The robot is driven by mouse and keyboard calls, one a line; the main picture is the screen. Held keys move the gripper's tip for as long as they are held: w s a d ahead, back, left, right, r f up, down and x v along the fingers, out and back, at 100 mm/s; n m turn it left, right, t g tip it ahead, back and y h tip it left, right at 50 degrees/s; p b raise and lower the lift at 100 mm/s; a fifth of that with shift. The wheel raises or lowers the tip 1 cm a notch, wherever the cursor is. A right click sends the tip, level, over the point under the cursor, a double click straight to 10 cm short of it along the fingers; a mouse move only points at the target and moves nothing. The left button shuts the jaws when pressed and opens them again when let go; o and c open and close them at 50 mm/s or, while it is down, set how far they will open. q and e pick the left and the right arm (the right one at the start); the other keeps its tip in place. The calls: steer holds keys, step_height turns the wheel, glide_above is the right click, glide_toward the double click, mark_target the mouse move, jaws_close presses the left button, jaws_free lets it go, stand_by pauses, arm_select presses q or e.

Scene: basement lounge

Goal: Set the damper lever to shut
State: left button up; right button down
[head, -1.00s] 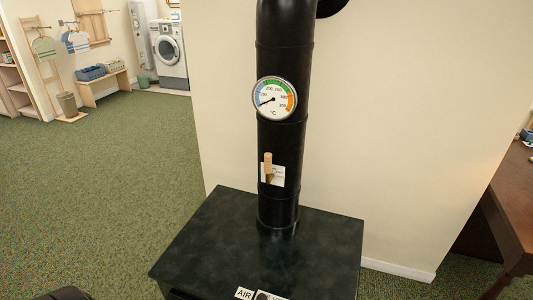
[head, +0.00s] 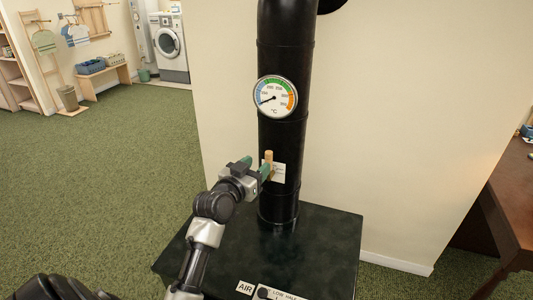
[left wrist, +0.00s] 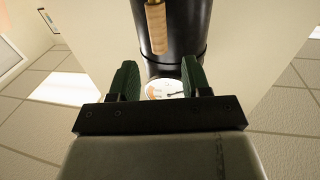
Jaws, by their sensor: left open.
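The damper lever has a wooden handle (head: 269,157) that stands upright in front of a small white label plate (head: 279,173) on the black stove pipe (head: 283,140). The plate's lettering is too small to read. My left gripper (head: 256,166) is open, with its green fingers just left of the handle in the head view. In the left wrist view the wooden handle (left wrist: 156,28) lies ahead of the open left gripper (left wrist: 158,78), in line with the gap between its fingers. I cannot tell whether they touch. My right gripper is not in view.
A round temperature gauge (head: 275,97) is on the pipe above the lever. The dark stove top (head: 325,240) lies below, with an AIR label (head: 245,288) at its front. A wooden table (head: 510,210) stands at right. Open green carpet (head: 110,180) lies left.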

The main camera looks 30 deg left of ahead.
mark_target(267, 157)
arm_select(q)
steer(key=w, duration=0.6)
steer(key=shift+w+a+p, duration=0.1)
steer(key=shift+w+p, duration=0.25)
steer(key=shift+p, duration=0.05)
jaws_close()
